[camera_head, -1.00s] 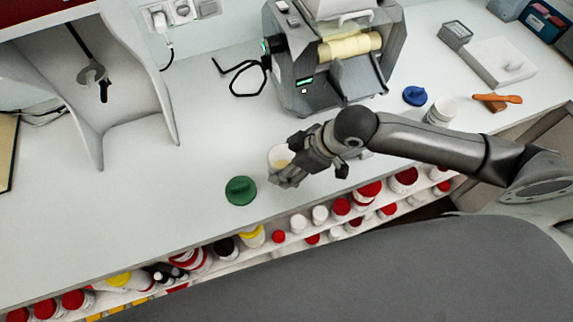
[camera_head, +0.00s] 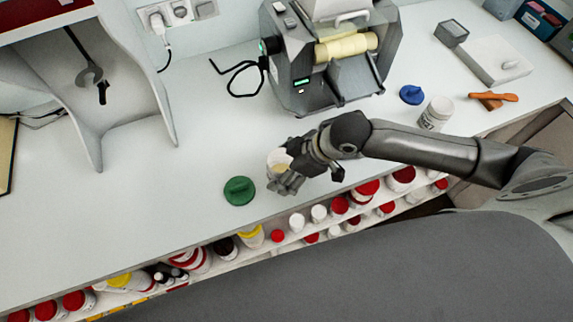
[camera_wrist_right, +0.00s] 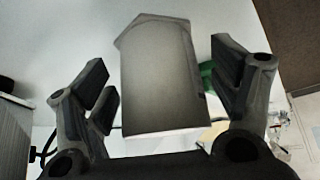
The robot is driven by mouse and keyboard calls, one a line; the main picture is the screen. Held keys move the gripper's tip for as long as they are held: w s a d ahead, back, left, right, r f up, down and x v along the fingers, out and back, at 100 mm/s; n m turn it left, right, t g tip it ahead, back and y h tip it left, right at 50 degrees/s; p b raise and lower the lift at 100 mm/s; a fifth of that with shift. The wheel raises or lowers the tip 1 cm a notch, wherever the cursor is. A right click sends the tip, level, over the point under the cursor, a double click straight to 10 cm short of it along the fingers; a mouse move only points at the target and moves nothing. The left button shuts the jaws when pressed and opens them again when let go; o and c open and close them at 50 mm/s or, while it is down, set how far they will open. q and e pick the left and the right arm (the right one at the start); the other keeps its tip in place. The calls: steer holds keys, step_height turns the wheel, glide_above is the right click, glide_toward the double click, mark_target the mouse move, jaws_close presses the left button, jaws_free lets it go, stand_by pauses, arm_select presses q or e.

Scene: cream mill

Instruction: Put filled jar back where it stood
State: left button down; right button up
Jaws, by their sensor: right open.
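A white jar (camera_head: 275,158) with pale yellow contents stands on the counter, right above the green lid (camera_head: 239,190) in the head view. My right gripper (camera_head: 287,176) is at the jar, its fingers on the jar's right and near side, hiding part of it. In the right wrist view the pale jar (camera_wrist_right: 160,75) sits between the two spread fingers (camera_wrist_right: 165,95), with a gap on each side. The gripper is open. My left gripper is not in view.
The mill (camera_head: 325,65) stands behind my right arm. A second white jar (camera_head: 436,113), a blue lid (camera_head: 411,95) and an orange-handled tool (camera_head: 493,98) lie to the right. Shelves of bottles run below the counter's front edge. Counter left of the green lid is clear.

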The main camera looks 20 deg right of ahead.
steer(key=b+v, duration=0.1)
steer(key=v, duration=1.1)
steer(key=shift+r, duration=0.15)
stand_by(0.3)
